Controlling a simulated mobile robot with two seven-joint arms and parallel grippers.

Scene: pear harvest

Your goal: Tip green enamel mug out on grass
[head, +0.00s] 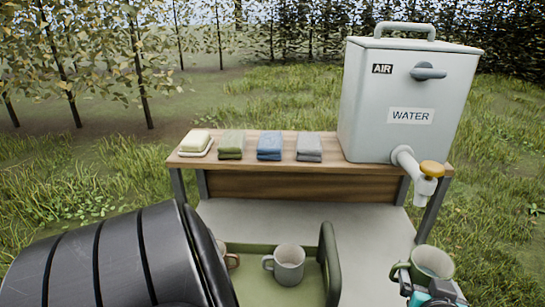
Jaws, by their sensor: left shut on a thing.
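The green enamel mug (436,261) is at the lower right, in front of and below the water tap. Its open top shows and it looks roughly upright; I cannot tell what is inside. My left gripper (428,284) is at the bottom edge, partly cut off, and is shut on the mug. The grass (490,240) lies to the right of the mug and stand, and also around and behind the bench. My right gripper is not in view.
A wooden bench (270,179) holds folded cloths, a soap bar and a grey water tank (400,125) with a tap (428,178). A green tray (330,250) with a grey mug (287,265) and a partly hidden brown mug stands below. My dark arm link covers the lower left.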

